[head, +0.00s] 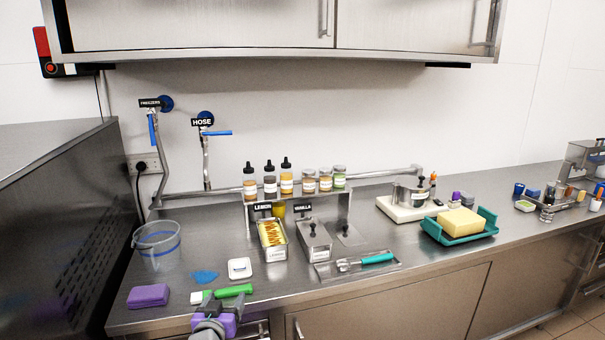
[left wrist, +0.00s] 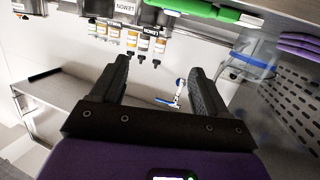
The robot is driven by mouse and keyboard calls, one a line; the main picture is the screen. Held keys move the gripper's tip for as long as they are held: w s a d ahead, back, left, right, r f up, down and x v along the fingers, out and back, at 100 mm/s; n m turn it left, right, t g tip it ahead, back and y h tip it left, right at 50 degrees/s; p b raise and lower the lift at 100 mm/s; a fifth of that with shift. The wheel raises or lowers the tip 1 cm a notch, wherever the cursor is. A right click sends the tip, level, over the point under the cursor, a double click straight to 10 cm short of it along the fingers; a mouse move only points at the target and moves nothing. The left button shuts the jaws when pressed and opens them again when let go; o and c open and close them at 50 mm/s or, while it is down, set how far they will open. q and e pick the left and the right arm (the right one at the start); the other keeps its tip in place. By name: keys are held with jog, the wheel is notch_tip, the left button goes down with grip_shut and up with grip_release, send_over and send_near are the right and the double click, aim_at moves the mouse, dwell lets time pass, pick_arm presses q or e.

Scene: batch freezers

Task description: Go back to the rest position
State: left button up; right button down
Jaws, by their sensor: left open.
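My left gripper (head: 211,306) is at the bottom edge of the head view, by the counter's front edge, with its purple body partly cut off. In the left wrist view its two dark fingers (left wrist: 160,76) are apart with nothing between them. A green-handled tool (head: 234,290) with a whitish end lies on the counter just beyond the gripper; its green handle also shows at the top of the left wrist view (left wrist: 205,11). I cannot tell from the head view how far the fingers are from it. My right gripper is in neither view.
The steel counter holds a purple sponge (head: 148,296), a clear bucket (head: 158,257), a white square dish (head: 240,269), a lemon tub (head: 281,252), a tray with a teal-handled scoop (head: 376,258) and a teal tray (head: 484,232) with a yellow block. Cabinets (head: 200,25) hang above.

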pick_arm(q)
jog(key=s+d+f+g+h+p, duration=0.1)
jog(key=s+d+f+g, duration=0.15)
jog(key=s+f, duration=0.45)
jog(key=s+d+f+n+g, duration=0.1)
jog(key=s+f+g, duration=0.15)
jog(key=f, duration=0.75)
jog(key=s+d+f+g+h+p, duration=0.1)
jog(key=s+d+f+g, duration=0.15)
jog(key=s+f, duration=0.45)
jog(key=s+d+f+g, duration=0.2)
jog(key=s+f+g, duration=0.2)
jog(key=s, duration=0.5)
jog(key=s+d+f+n+g+h, duration=0.1)
jog(key=s+d+f+g, duration=0.1)
jog(key=s+f+g, duration=0.2)
jog(key=s+f, duration=0.3)
jog(key=s, duration=0.3)
jog(key=shift+f+n+h, duration=0.3)
jog(key=shift+f, duration=0.1)
